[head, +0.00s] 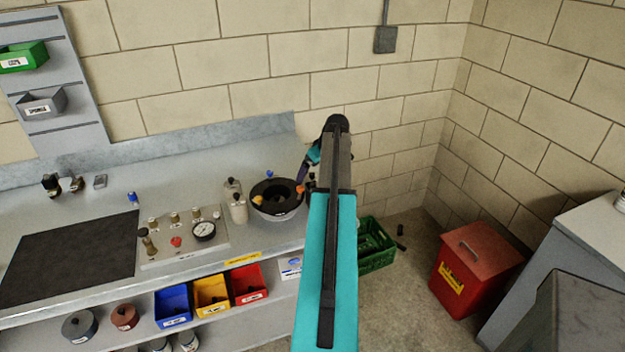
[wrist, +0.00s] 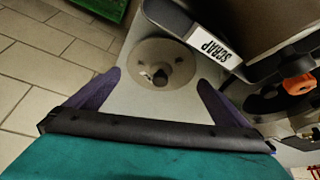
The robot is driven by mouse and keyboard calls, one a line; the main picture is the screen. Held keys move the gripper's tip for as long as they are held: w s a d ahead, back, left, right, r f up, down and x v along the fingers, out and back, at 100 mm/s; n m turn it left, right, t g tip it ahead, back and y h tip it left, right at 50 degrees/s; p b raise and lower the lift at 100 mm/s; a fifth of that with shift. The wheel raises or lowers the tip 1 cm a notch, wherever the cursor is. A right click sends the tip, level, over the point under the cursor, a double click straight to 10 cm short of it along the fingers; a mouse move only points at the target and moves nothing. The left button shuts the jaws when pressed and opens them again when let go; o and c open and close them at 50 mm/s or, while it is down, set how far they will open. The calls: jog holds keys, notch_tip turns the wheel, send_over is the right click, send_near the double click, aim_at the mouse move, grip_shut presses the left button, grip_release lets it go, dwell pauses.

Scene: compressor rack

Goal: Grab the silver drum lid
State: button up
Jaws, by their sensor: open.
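The silver drum lid (wrist: 178,62) shows in the wrist view as a round, pale metal disc with a dark knob at its middle. It lies on a light grey surface beside a dark container labelled SCRAP. My gripper (wrist: 160,76) is open, with its two purple fingers spread left and right of the lid's near side. I see nothing held between them. I cannot tell whether either finger touches the lid. In the head view my teal arm hides the lid, and only a small part of my gripper's end shows beside the arm, near the dark scrap bowl (head: 268,206).
The label (wrist: 215,47) and scrap container are close to the lid's right. Pale bottles (head: 238,207) stand left of the bowl. A gauge panel (head: 165,250) is further left on the bench. A green crate (head: 377,262) and a red bin (head: 482,250) stand on the floor.

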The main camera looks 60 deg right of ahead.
aim_at(312, 174)
jog(key=shift+p+x, duration=0.3)
jog(key=shift+x, duration=0.95)
jog(key=shift+c, duration=0.4)
jog(key=c, duration=0.9)
jog(key=shift+r, duration=0.15)
jog(key=shift+c, duration=0.2)
jog(key=shift+r+b, duration=1.4)
jog(key=shift+r, duration=3.45)
jog(key=shift+a, duration=0.1)
